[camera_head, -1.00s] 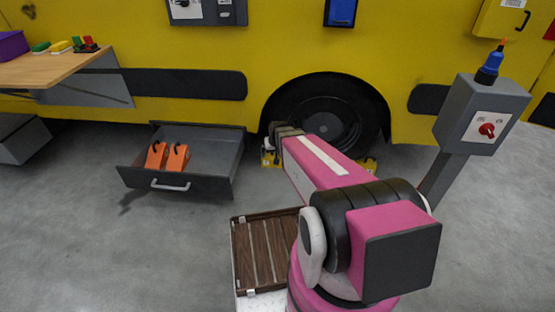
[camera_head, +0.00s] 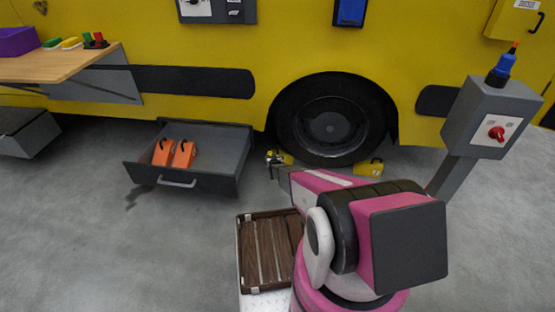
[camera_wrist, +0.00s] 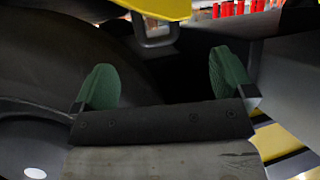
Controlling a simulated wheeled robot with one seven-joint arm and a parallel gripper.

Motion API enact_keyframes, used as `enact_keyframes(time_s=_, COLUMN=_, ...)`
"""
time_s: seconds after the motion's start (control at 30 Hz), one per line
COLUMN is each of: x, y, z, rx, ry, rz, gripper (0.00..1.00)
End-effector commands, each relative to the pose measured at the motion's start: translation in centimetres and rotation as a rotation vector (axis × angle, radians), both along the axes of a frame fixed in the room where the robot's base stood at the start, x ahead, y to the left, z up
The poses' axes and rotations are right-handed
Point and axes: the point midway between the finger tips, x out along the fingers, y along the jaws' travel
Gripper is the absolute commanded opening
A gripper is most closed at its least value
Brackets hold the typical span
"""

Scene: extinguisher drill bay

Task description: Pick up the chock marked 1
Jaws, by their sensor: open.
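Two yellow chocks sit on the floor at the dark wheel (camera_head: 330,127) in the head view: the left chock (camera_head: 284,157) and the right chock (camera_head: 369,167). Two orange chocks, the left one (camera_head: 162,153) and the right one (camera_head: 184,155), stand in the open grey drawer. I cannot read a number on any of them. My gripper (camera_head: 271,160) is low, just left of the left yellow chock and partly overlapping it in view. In the wrist view its green-padded fingers (camera_wrist: 164,80) are apart with nothing clearly between them. A yellow shape with a grey loop (camera_wrist: 158,32) shows beyond them.
The open drawer (camera_head: 178,180) lies left of my gripper. A slatted brown tray (camera_head: 265,250) is in front, beside my arm. A grey pedestal with a red knob (camera_head: 496,133) stands right. A wooden shelf (camera_head: 60,65) sticks out at upper left. Grey floor between is clear.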

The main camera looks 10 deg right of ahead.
Motion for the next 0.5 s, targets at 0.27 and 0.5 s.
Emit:
enact_keyframes(time_s=0.27, x=2.8, y=-0.2, z=-1.4, rx=-0.002, ry=-0.010, rz=-0.004, gripper=1.00)
enact_keyframes(time_s=0.5, x=5.3, y=-0.4, z=-2.4, rx=-0.002, ry=-0.008, rz=-0.003, gripper=1.00)
